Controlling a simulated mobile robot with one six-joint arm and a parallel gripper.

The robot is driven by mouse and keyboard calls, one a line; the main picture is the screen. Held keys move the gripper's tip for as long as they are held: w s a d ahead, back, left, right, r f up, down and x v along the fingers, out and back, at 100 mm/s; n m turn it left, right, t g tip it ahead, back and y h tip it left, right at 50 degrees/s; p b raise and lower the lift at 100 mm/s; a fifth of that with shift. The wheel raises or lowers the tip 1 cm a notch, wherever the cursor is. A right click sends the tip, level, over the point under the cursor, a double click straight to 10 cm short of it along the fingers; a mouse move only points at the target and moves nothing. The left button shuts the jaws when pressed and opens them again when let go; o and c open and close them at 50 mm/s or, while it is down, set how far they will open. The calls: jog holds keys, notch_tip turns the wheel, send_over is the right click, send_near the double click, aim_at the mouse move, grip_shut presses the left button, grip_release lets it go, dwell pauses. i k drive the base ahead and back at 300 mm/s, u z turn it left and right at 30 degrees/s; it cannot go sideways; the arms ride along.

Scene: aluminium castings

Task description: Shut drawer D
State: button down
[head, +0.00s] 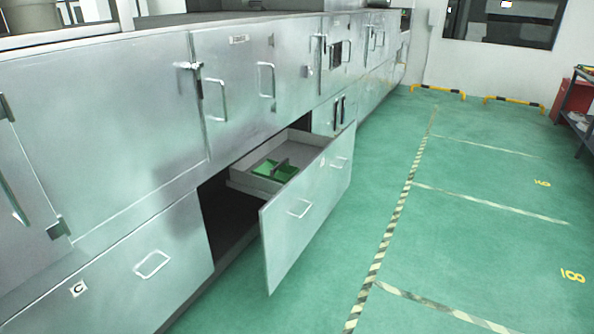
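A wide grey metal drawer (310,207) stands pulled out of the lower row of the cabinet, right of the drawer front marked C. No letter is readable on its front, so I cannot confirm that it is drawer D. My gripper is not in view.
Drawer C (130,268) is shut at the lower left. Cabinet doors (235,85) above are shut. The green floor (470,230) with striped lines is clear to the right. A dark rack (577,105) and yellow-black barriers (437,91) stand at the back.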

aim_at(295, 210)
jog(key=u, duration=0.5)
jog(key=i, duration=0.5)
jog(key=u, duration=0.7)
jog(key=i, duration=0.5)
jog(key=u, duration=0.25)
